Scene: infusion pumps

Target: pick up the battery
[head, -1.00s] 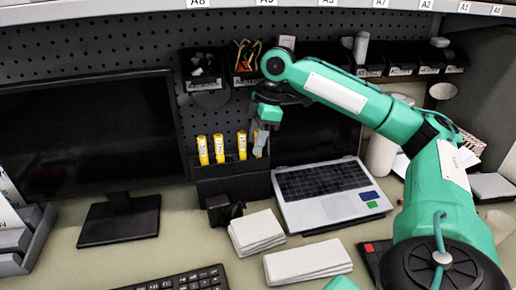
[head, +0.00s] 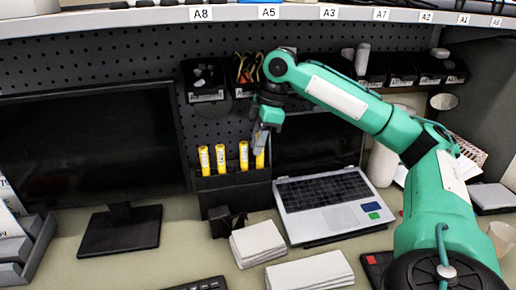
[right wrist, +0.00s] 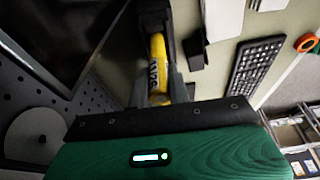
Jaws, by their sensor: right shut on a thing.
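Several yellow batteries stand upright in a row in a black holder (head: 234,194) in the middle of the head view. My right gripper (head: 261,143) comes down from above onto the rightmost battery (head: 260,160). Its jaws are shut on this battery, whose lower end is at the top of the holder. In the right wrist view the held battery (right wrist: 158,65) shows between the two fingers, with dark lettering along it. The other batteries, such as the leftmost one (head: 204,160), stand to its left. My left gripper is not in view.
An open laptop (head: 325,205) stands right of the holder, a monitor (head: 90,150) to the left. White stacks (head: 257,243) and a small black object (head: 226,220) lie in front. Dark bins (head: 205,82) hang on the pegboard behind the gripper.

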